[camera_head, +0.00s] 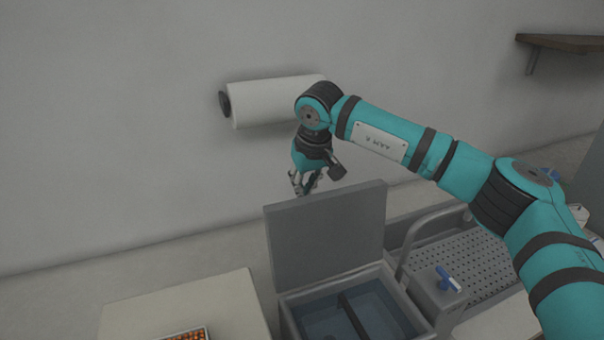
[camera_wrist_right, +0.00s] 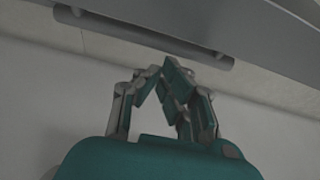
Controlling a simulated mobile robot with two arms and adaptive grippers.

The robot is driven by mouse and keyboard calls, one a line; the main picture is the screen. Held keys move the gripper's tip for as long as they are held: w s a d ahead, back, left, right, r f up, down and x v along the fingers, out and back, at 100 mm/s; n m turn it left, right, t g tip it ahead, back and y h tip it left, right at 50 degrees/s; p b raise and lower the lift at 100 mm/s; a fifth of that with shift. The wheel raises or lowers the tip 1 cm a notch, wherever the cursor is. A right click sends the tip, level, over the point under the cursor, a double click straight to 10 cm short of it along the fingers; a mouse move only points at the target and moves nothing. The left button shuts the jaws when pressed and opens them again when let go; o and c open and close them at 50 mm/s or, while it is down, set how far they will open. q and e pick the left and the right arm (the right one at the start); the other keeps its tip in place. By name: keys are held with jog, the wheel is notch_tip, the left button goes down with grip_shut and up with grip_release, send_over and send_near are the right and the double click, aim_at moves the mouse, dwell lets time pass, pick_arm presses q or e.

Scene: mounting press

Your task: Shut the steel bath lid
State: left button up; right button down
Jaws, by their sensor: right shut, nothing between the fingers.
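The steel bath (camera_head: 398,287) is a grey box with bluish liquid inside, at the bottom centre of the head view. Its flat grey lid (camera_head: 325,235) stands open, nearly upright along the bath's wall-side edge. My right gripper (camera_head: 306,190) is shut and empty near the top edge of the lid, on the wall side; I cannot tell whether it touches. In the right wrist view the shut fingers (camera_wrist_right: 172,72) point towards a long grey edge with a dark bar. My left gripper is not in view.
A white paper roll (camera_head: 270,101) hangs on the wall behind my right gripper. A perforated drain tray (camera_head: 470,262) and a blue-handled tap (camera_head: 447,280) stand right of the bath. A pale table (camera_head: 225,300) with a tray of small orange-red pieces (camera_head: 186,336) is at left.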

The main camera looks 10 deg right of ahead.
jog(key=shift+s+d+r, duration=0.1)
jog(key=shift+s+d, duration=0.05)
jog(key=shift+s, duration=0.25)
